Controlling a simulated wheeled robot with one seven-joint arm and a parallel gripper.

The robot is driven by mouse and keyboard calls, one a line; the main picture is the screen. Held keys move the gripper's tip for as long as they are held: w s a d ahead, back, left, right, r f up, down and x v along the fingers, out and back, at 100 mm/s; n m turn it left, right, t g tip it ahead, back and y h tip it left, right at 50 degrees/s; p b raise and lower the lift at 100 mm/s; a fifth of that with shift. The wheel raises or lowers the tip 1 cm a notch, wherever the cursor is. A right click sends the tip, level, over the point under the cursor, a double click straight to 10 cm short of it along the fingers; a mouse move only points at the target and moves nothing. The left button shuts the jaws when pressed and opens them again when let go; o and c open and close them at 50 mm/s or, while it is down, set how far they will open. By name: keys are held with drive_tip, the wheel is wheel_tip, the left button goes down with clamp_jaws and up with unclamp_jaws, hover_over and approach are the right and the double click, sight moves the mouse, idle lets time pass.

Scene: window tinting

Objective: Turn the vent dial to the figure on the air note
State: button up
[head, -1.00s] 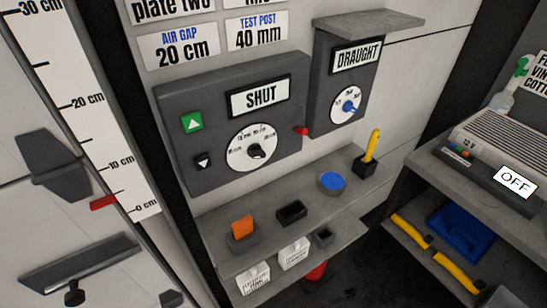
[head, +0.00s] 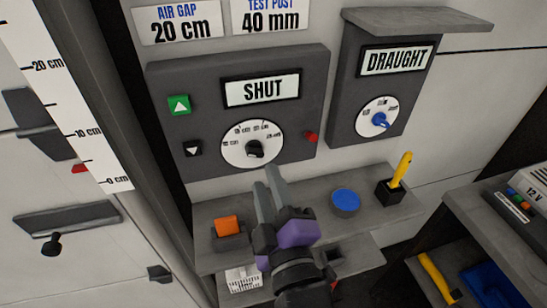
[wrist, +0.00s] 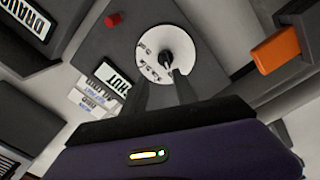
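The white round dial (head: 252,146) with a black knob (head: 255,149) sits on a dark grey panel under a display reading SHUT (head: 262,90). Its markings are too small to read surely. The air note (head: 180,24) above the panel reads AIR GAP 20 cm. My gripper (head: 268,180) is just below the dial, fingers pointing up at it. In the wrist view the fingers (wrist: 166,82) are apart and empty, with the knob (wrist: 165,61) just beyond their tips. I cannot tell whether they touch it.
The panel also has a green up button (head: 179,105), a black down button (head: 193,149) and a red knob (head: 311,137). A DRAUGHT box (head: 393,90) with a blue-knobbed dial (head: 378,119) stands right. A shelf (head: 375,222) below holds an orange block (head: 228,225) and a blue disc (head: 345,202).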

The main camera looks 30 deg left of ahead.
sight(256, 156)
drive_tip(key=shift+n, duration=0.8)
drive_tip(key=shift+f+p+x, duration=0.2)
drive_tip(key=shift+p+x, duration=0.35)
drive_tip(key=shift+x, duration=0.75)
drive_tip(key=shift+f+p+x, duration=0.2)
drive_tip(key=shift+p+x, duration=0.35)
drive_tip(key=shift+x, duration=0.75)
drive_tip(key=shift+f+p+x, duration=0.2)
drive_tip(key=shift+p+x, duration=0.35)
drive_tip(key=shift+x, duration=0.75)
clamp_jaws()
